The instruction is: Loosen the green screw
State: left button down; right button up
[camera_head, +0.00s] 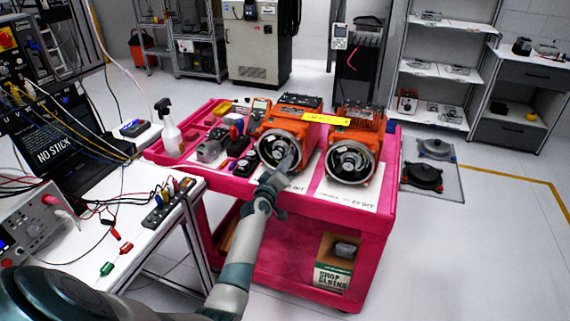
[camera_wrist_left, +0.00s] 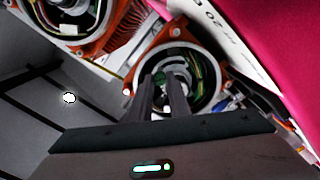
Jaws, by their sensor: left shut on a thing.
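Two orange servo motors stand on the pink cart (camera_head: 375,228), their round open ends facing me: a left motor (camera_head: 270,128) and a right motor (camera_head: 357,133). My left gripper (camera_head: 285,166) reaches up to the left motor's open end. In the left wrist view my left gripper (camera_wrist_left: 163,82) has its two dark fingers inside the ring (camera_wrist_left: 212,75) of that motor. The fingers are close together, shut on a small part at the middle. Green shows around the fingertips, but the green screw itself is mostly hidden by them. My right gripper is in neither view.
A spray bottle (camera_head: 168,128) and several small tools crowd the cart's left side. A white table (camera_head: 150,225) with cables and a power supply (camera_head: 45,225) is at the left. The floor on the right is mostly clear.

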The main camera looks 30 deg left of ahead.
pick_arm(q)
jog(key=n, duration=0.3)
jog(key=shift+n, duration=0.3)
jog(key=shift+r, duration=0.1)
dwell(0.3)
jog(key=c, duration=1.6)
grip_release()
jog(key=shift+c, duration=0.2)
jog(key=shift+s, duration=0.1)
jog(key=b+v, duration=0.1)
jog(key=v, duration=1.6)
jog(key=shift+b, duration=0.4)
jog(key=shift+s, duration=0.1)
